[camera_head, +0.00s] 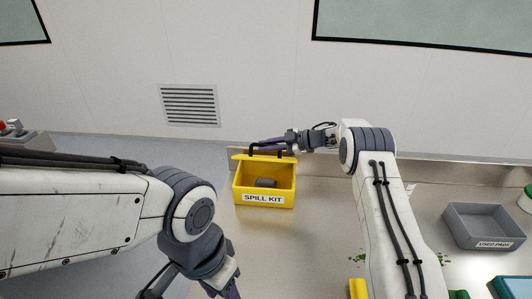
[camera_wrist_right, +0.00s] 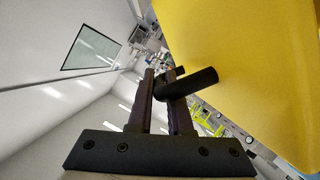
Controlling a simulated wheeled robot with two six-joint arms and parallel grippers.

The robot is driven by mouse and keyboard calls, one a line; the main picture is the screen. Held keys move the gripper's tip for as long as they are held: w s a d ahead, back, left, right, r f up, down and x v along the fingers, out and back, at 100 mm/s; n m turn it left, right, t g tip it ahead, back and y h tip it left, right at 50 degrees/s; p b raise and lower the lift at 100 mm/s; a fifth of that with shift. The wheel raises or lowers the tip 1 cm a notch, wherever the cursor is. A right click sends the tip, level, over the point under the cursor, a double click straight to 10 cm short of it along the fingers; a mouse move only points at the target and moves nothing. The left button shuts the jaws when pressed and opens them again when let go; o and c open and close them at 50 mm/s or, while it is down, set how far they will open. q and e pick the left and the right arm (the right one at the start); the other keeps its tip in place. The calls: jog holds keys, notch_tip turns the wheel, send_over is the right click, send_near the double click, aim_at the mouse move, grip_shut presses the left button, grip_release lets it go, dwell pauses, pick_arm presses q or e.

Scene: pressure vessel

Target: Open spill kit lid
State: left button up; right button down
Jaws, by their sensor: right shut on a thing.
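The yellow spill kit box (camera_head: 264,199) stands on the bench with its label facing me. Its lid (camera_head: 242,157) is up at the back, so the inside shows, with a dark grey item (camera_head: 265,183) in it. My right gripper (camera_head: 268,142) is at the top of the raised lid, shut on its black handle (camera_head: 252,150). In the right wrist view the gripper fingers (camera_wrist_right: 168,95) close around the black handle bar (camera_wrist_right: 192,85), beside the broad yellow lid (camera_wrist_right: 245,50). My left gripper (camera_head: 188,291) is low at the bottom edge, away from the box, its fingertips cut off.
A grey tray labelled USED PADS (camera_head: 482,227) stands on the bench at right. The wall with a vent (camera_head: 189,105) is behind the bench.

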jog(key=shift+w+d+r, duration=0.1)
dwell(0.3)
jog(key=c, duration=0.8)
grip_release()
jog(key=shift+c, duration=0.2)
jog(key=b+v, duration=0.3)
jog(key=v, duration=0.6)
jog(key=shift+d+b, duration=0.35)
jog(key=shift+b, duration=0.05)
jog(key=shift+s+d+r, duration=0.2)
jog(key=shift+s+d, duration=0.1)
